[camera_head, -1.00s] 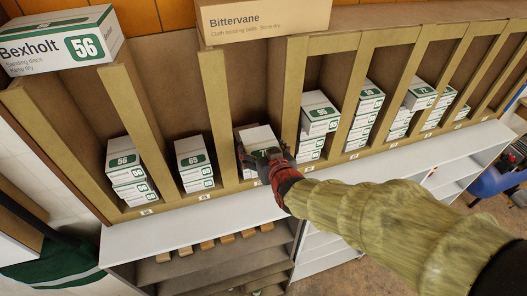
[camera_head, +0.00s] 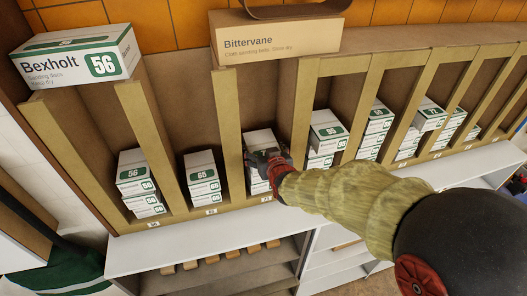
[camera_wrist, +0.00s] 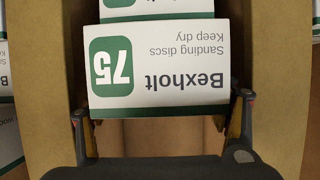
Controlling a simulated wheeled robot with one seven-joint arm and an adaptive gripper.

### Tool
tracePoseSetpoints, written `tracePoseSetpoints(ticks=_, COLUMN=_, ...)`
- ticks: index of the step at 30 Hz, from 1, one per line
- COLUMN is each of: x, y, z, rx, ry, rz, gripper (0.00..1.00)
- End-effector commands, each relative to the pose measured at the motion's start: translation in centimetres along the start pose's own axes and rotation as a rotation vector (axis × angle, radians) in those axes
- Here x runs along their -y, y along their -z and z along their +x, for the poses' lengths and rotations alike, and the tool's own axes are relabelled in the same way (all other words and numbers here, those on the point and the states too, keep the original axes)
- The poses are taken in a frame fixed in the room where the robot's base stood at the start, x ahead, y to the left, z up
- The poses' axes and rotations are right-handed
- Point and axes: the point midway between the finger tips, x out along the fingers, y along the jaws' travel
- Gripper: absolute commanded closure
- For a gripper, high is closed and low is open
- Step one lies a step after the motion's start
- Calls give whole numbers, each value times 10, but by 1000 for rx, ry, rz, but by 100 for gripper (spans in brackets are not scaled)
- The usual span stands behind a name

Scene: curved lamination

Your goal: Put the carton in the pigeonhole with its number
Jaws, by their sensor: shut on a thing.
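A white and green Bexholt carton numbered 75 (camera_wrist: 160,68) fills the middle of the wrist view, its print upside down there. My gripper (camera_wrist: 163,115) has a finger at each side of its near end and is shut on it. In the head view my gripper (camera_head: 266,160) is inside the third pigeonhole from the left (camera_head: 230,130), with the carton (camera_head: 259,139) partly hidden behind it. Another carton (camera_wrist: 155,8) shows just beyond it in the wrist view. Whether the held carton rests on the stack below, I cannot tell. The small pigeonhole tags are unreadable.
Neighbouring pigeonholes hold stacks marked 56 (camera_head: 134,172) and 65 (camera_head: 201,172) on the left, and more stacks (camera_head: 326,130) on the right. Upright wooden dividers (camera_head: 290,125) stand close on both sides. A Bexholt 56 box (camera_head: 75,55) and a Bittervane box (camera_head: 275,40) sit on top.

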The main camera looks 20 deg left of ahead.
Motion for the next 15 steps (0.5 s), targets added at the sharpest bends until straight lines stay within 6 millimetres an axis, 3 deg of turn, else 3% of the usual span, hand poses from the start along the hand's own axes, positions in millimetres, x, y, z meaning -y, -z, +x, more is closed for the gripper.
tracePoseSetpoints(ticks=14, x=0, y=-4, z=1, rx=0, ry=0, rz=0, gripper=45)
tracePoseSetpoints(ticks=15, x=0, y=-4, z=1, rx=0, ry=0, rz=0, gripper=24)
